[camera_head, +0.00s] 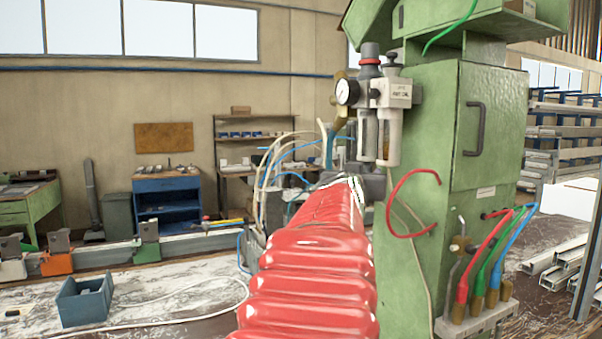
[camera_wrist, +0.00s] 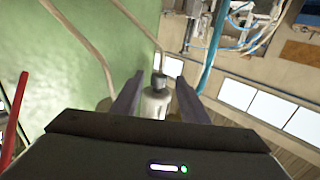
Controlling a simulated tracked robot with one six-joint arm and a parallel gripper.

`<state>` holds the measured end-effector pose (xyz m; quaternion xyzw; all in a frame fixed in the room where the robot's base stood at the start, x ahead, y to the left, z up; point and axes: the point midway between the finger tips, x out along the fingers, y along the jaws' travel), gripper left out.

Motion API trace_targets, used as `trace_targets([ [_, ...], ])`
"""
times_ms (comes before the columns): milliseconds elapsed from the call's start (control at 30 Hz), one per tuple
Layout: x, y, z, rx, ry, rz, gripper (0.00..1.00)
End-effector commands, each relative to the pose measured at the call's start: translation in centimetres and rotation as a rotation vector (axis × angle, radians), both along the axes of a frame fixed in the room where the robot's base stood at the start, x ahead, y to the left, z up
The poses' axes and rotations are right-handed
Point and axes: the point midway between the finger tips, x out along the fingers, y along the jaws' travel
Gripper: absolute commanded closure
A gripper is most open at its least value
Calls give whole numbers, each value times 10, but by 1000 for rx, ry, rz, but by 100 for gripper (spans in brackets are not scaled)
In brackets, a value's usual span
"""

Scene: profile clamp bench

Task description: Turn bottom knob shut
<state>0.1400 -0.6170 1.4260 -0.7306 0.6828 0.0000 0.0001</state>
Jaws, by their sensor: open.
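The air regulator unit (camera_head: 383,105) with a round gauge (camera_head: 347,92) is mounted on the upper left of the green machine. In the wrist view my gripper (camera_wrist: 159,82) is open, with one finger on each side of a pale grey cylindrical fitting (camera_wrist: 156,103) with a darker tip. The fitting lies between the fingers; I cannot tell whether they touch it. I cannot tell for sure that it is the bottom knob.
The green machine cabinet (camera_head: 490,125) stands close on the right. A red hose (camera_head: 392,205) loops out near my arm. Pale hoses (camera_wrist: 85,38) and a teal hose (camera_wrist: 212,45) run beside the fingers. A blue bin (camera_head: 85,300) sits on the bench at the left.

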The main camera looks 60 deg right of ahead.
Motion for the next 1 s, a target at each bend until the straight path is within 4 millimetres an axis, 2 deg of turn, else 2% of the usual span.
trace_targets([
  [200,-1,25,0,-1,0,1,60],
  [333,-1,32,-1,0,0,1,60],
  [1000,0,35,-2,2,1,1,60],
])
